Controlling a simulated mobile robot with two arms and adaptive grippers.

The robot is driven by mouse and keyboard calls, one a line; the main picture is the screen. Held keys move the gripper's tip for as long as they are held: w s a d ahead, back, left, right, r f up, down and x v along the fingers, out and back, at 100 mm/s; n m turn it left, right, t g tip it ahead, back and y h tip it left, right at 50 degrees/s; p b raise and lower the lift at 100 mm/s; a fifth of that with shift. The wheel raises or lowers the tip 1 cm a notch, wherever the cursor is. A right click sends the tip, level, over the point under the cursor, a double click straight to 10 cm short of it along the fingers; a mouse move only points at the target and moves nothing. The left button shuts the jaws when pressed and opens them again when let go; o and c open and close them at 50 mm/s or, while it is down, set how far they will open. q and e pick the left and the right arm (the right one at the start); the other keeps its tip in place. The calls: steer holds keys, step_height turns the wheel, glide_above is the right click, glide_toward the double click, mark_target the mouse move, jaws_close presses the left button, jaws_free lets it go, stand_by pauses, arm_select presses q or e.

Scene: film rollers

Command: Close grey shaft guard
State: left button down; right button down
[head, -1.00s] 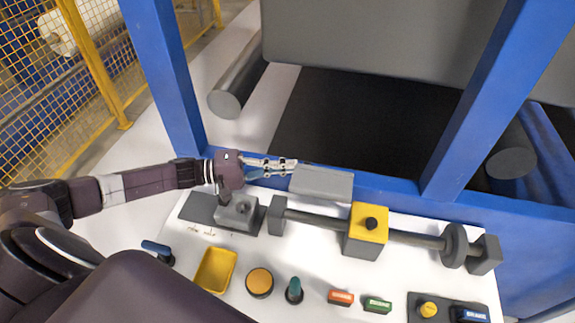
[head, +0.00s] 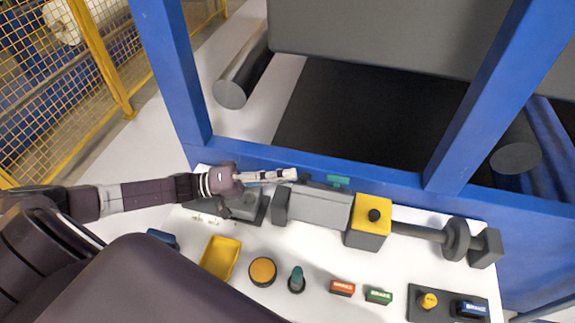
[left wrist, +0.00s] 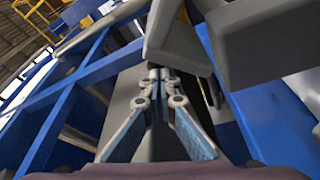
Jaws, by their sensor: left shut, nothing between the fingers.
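The grey shaft guard (head: 319,207) lies lowered over the left part of the shaft (head: 418,231), between the left grey end block (head: 281,203) and the yellow-topped block (head: 370,214). My left gripper (head: 296,174) is shut and empty, just behind the guard's left end in the head view. The left wrist view shows its fingers (left wrist: 160,85) together, with grey parts close above and to the right. Whether the fingertips touch the guard I cannot tell. My right gripper is not in view.
A yellow tray (head: 220,258), an orange button (head: 263,271), a teal-topped knob (head: 297,279) and red (head: 342,288) and green (head: 379,295) labelled blocks stand along the front of the white panel. A blue frame (head: 400,184) runs behind it.

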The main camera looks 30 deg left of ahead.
arm_select(q)
steer(key=shift+s+d+f, duration=0.15)
steer(key=shift+s+f, duration=0.25)
steer(key=shift+s, duration=0.15)
steer(key=shift+s+d+f, duration=0.15)
steer(key=shift+s+f, duration=0.25)
steer(key=shift+s, duration=0.15)
steer(key=shift+s+f, duration=0.15)
steer(key=shift+f, duration=0.1)
